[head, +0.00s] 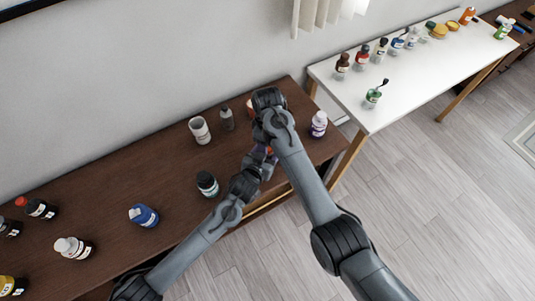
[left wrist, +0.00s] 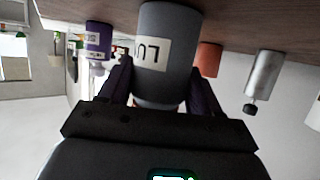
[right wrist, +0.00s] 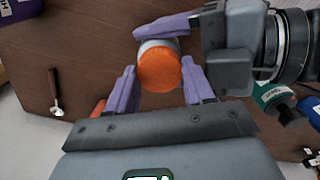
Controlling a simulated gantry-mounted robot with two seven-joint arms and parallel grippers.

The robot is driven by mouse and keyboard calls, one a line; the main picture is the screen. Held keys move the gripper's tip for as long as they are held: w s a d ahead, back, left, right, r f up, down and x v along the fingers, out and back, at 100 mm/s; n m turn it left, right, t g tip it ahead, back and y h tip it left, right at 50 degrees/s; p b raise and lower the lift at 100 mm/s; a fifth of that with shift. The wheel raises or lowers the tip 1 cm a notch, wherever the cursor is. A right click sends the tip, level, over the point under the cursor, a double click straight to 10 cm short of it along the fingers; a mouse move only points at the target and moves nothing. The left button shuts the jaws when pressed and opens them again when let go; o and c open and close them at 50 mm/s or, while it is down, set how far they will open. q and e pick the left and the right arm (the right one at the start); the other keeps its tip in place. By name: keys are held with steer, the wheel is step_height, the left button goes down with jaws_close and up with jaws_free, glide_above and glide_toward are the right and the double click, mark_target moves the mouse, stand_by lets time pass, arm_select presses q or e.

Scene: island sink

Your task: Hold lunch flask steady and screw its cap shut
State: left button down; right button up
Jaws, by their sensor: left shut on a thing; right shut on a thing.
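The lunch flask (left wrist: 160,50) is a grey cylinder with a pale label, seen upside down in the left wrist view. My left gripper (left wrist: 157,80) is shut around its body from the side. The orange cap (right wrist: 160,70) sits over the flask's top in the right wrist view. My right gripper (right wrist: 160,72) comes from above, with its purple fingers on either side of the cap, shut on it. Whether the cap is fully seated cannot be told. In the head view my left gripper (head: 268,158) shows beside my right wrist, which mostly hides the flask and cap.
A blue bottle (head: 143,215) lies further left. A white table (head: 410,85) holds several bottles.

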steer(key=o, duration=1.1)
steer(key=shift+o, duration=0.3)
steer(key=shift+s+a, duration=0.1)
steer(key=shift+r, duration=0.1)
arm_select(q)
steer(key=shift+f, duration=0.15)
arm_select(e)
steer(key=shift+r, duration=2.25)
steer(key=shift+c, duration=0.4)
